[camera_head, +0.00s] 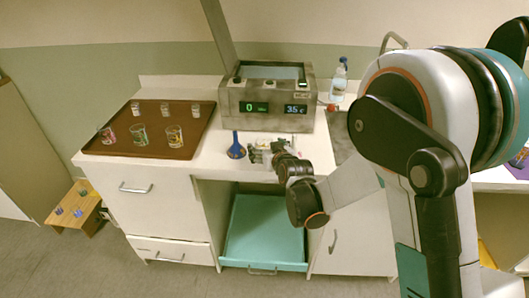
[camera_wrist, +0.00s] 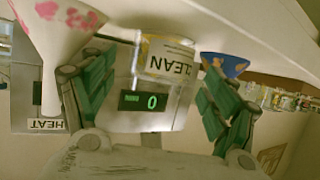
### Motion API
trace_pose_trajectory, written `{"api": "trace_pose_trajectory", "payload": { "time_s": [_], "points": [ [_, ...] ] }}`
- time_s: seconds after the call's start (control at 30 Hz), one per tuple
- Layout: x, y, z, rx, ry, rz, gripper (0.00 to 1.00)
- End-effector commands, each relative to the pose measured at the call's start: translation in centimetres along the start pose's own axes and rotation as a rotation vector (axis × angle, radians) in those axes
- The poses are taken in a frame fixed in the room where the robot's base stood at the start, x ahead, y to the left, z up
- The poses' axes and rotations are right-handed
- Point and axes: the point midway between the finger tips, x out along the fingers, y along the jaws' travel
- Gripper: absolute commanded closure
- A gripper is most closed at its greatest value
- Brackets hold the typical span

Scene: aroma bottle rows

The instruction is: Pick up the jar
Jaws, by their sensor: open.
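My gripper (camera_head: 268,152) is low over the counter's front edge, in front of the grey machine. In the wrist view my gripper (camera_wrist: 152,95) is open, its green-padded fingers spread apart. A jar-like glass with a yellow band and an upside-down CLEAN label (camera_wrist: 166,60) shows between and beyond the fingers. I cannot tell if either finger touches it. In the head view that spot is mostly hidden by my gripper. Several small glass jars stand on the brown tray, one at its front right (camera_head: 174,136).
A blue funnel-shaped vessel (camera_head: 236,148) stands just left of my gripper. A pale, pink-spotted funnel (camera_wrist: 60,30) is near the left finger in the wrist view. The machine (camera_head: 268,98) shows 0. A bottle (camera_head: 339,80) stands right of it. A teal drawer (camera_head: 262,235) is open below.

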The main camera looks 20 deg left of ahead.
Motion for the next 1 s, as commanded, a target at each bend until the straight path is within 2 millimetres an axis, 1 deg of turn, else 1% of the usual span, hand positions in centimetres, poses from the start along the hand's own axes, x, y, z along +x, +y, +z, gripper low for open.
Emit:
{"api": "trace_pose_trajectory", "payload": {
  "time_s": [0.03,0.1,0.17,0.23,0.4,0.43,0.47,0.5,0.57,0.6,0.63,0.67,1.0],
  "points": [
    [1.0,0.1,0.3,0.0,0.0,0.0,0.2],
    [2.1,0.0,0.3,0.0,0.0,0.0,0.2],
    [2.6,0.0,0.2,0.0,0.0,0.0,0.2],
    [3.0,0.0,0.1,-0.001,0.0,0.0,0.2],
    [2.9,0.0,0.0,0.0,0.0,0.0,0.2],
    [2.9,0.0,0.0,0.0,0.0,0.0,0.23],
    [2.9,0.1,0.0,0.0,0.0,0.0,0.3],
    [2.9,0.1,0.0,0.0,0.0,0.0,0.39],
    [2.9,0.1,0.0,0.0,0.0,0.0,0.52],
    [2.9,0.1,0.0,0.0,0.0,0.0,0.61],
    [2.9,0.1,0.0,0.0,0.0,0.0,0.68],
    [2.9,0.1,0.0,0.0,0.0,0.0,0.7],
    [2.8,0.1,-0.1,0.0,0.0,0.0,0.7]
  ]
}}
